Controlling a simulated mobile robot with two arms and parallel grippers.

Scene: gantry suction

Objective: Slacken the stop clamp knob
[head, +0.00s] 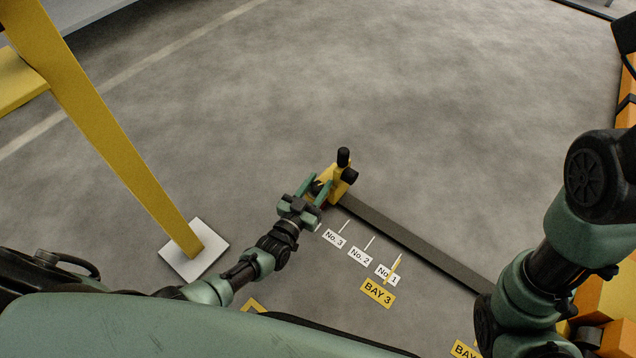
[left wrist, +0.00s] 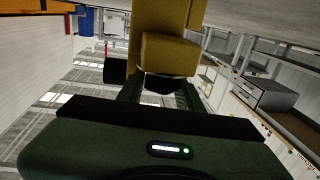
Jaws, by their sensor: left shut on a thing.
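The stop clamp (head: 336,188) is a yellow block with black parts, at the far end of a dark rail in the head view. Its yellow body also shows at the top of the left wrist view (left wrist: 170,54). My left gripper (head: 319,187) is at the clamp's left side, with its green fingers shut on the dark knob (left wrist: 160,85), which shows between the fingers below the yellow body. The fingers and the clamp hide most of the knob. My right arm is at the right of the head view, but its gripper does not show.
The dark rail (head: 420,243) runs from the clamp to the lower right. White labels No. 3 (head: 334,238), No. 2 (head: 360,256) and No. 1 (head: 387,275) lie beside it, with a yellow BAY 3 label (head: 377,292). A yellow post (head: 120,130) stands left on a white base. Grey floor beyond is clear.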

